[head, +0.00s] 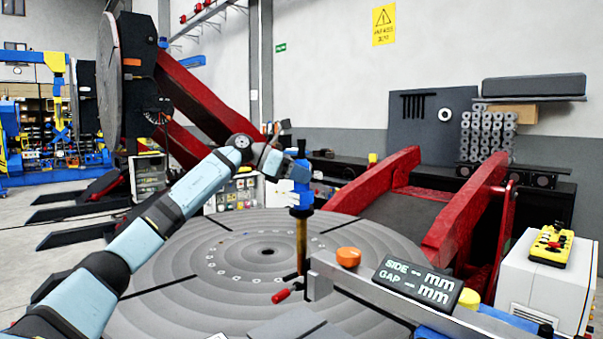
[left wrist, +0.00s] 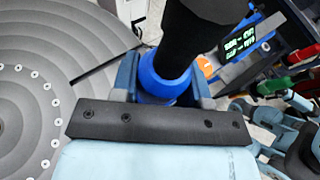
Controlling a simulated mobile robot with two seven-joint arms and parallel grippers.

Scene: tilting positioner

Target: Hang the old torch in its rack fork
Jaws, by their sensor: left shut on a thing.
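The old torch (head: 301,240) is a thin upright tool with a blue upper part and a brass-coloured lower body. It stands above the round grey table in the head view. My left gripper (head: 296,172) is shut on its blue upper part. In the left wrist view, the torch's blue collar (left wrist: 160,85) sits between the two fingers, with a thick black part rising from it. From these views I cannot tell whether the torch's lower end touches anything. I cannot make out the rack fork for sure. My right gripper is not clearly seen.
The round grey table (head: 215,245) has a ring of holes. A grey bar (head: 350,285), an orange knob (head: 348,257), a SIDE/GAP display (head: 418,281) and a red-handled item (head: 284,295) are close to the torch. Red positioner arms (head: 462,215) rise at right.

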